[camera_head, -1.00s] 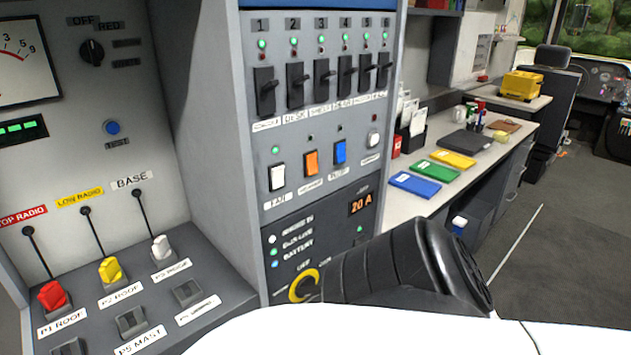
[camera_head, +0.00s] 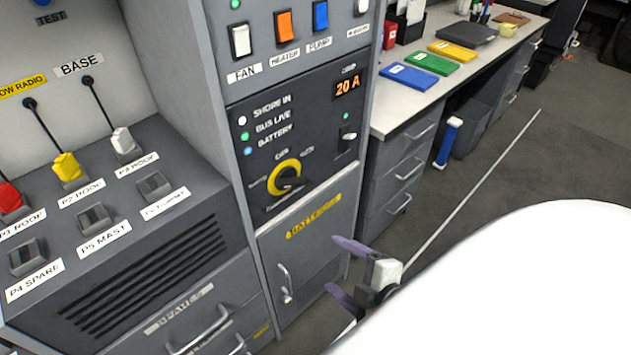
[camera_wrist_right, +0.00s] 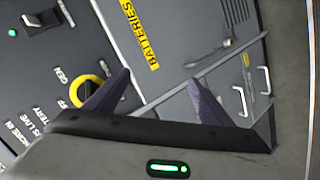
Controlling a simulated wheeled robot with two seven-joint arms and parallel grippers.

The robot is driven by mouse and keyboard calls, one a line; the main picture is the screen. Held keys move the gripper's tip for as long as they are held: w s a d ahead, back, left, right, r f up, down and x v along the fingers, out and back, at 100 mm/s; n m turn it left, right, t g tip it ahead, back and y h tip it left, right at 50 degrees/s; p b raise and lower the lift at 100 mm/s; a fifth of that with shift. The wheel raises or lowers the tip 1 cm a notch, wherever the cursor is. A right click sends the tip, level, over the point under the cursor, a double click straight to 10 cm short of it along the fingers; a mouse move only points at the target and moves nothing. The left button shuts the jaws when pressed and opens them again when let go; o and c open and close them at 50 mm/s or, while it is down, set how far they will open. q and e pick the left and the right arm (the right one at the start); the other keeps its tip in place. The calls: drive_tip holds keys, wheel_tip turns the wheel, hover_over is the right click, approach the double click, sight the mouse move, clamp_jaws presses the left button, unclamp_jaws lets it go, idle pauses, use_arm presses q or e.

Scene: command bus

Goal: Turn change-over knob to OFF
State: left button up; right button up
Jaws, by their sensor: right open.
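The change-over knob (camera_head: 288,181) is a dark knob with a yellow ring on the black power panel (camera_head: 262,213). Its ring shows in the right wrist view (camera_wrist_right: 80,88), partly hidden behind one finger. Small labels stand around the knob, but I cannot surely read its setting. My right gripper (camera_head: 342,268) is open and empty, below and to the right of the knob, in front of the batteries door (camera_head: 318,252). Its two purple fingers stand apart in the right wrist view (camera_wrist_right: 165,98). My left gripper is not in view.
The panel has a lit 20 A display (camera_head: 347,88) and a small switch (camera_head: 348,136). The batteries door has a handle (camera_head: 286,284). A plug shelf (camera_head: 125,185) juts out at the left. A desk with drawers (camera_head: 397,170) stands at the right, with open floor beyond.

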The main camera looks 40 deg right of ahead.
drive_tip(key=w+d+r+n+t+b, duration=0.3)
drive_tip(key=d+r+n+b, duration=0.15)
drive_tip(key=n, duration=0.45)
drive_tip(key=n+t+y+b, duration=0.2)
drive_tip(key=n+t+b, duration=0.15)
drive_tip(key=n, duration=0.65)
approach(296, 184)
drive_tip(key=s, duration=0.2)
drive_tip(key=shift+g, duration=0.35)
drive_tip(key=w+p, duration=0.1)
drive_tip(key=w, duration=0.2)
drive_tip(key=w+p, duration=0.1)
drive_tip(key=w, duration=0.2)
drive_tip(key=w+r+p, duration=0.1)
drive_tip(key=w, duration=0.2)
drive_tip(key=shift+a+p, duration=0.25)
drive_tip(key=shift+p, duration=0.05)
drive_tip(key=shift+w+f, duration=0.15)
drive_tip(key=shift+w, duration=0.45)
drive_tip(key=shift+c, duration=0.3)
drive_tip(key=c, duration=1)
